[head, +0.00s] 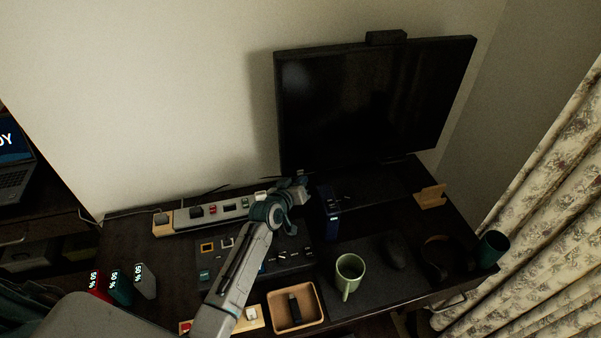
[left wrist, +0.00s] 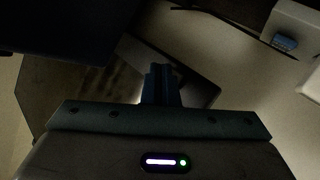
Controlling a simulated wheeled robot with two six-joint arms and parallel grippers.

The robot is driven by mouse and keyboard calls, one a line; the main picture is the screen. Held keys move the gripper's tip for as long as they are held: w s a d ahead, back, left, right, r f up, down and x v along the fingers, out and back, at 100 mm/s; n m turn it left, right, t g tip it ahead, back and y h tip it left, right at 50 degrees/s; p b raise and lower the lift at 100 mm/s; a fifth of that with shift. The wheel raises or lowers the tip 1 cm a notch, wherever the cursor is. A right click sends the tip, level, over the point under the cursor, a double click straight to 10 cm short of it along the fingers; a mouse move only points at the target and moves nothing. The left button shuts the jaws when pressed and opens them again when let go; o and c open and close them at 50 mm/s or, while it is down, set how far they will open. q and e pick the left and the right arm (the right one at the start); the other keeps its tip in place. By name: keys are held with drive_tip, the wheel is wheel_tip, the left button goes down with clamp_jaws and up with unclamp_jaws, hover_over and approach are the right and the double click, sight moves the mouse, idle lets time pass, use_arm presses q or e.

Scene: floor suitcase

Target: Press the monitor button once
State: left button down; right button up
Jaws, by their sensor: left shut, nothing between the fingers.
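The monitor (head: 375,105) stands at the back of the dark desk. Its screen is black. I cannot make out its button. My left gripper (head: 300,192) is shut and empty, close to the monitor's lower left corner. Whether it touches the monitor I cannot tell. In the left wrist view the shut fingers (left wrist: 161,84) point up the picture, with a dark panel, probably the monitor, at the upper left. My right gripper is not in view.
A power strip (head: 231,211) lies along the wall left of my gripper. A green mug (head: 349,271), a mouse (head: 395,252), a wooden tray (head: 312,323) and a dark green cup (head: 493,246) stand on the desk. A blue box (head: 331,222) stands just below my gripper.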

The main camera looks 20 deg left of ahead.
use_arm(q)
drive_tip(key=shift+s+d, duration=0.15)
drive_tip(key=shift+s, duration=0.05)
drive_tip(key=s+d, duration=0.1)
drive_tip(key=s+p, duration=0.1)
drive_tip(key=s+d+p, duration=0.1)
drive_tip(key=s, duration=0.1)
drive_tip(key=shift+d, duration=0.35)
drive_tip(key=shift+s, duration=0.1)
idle(0.9)
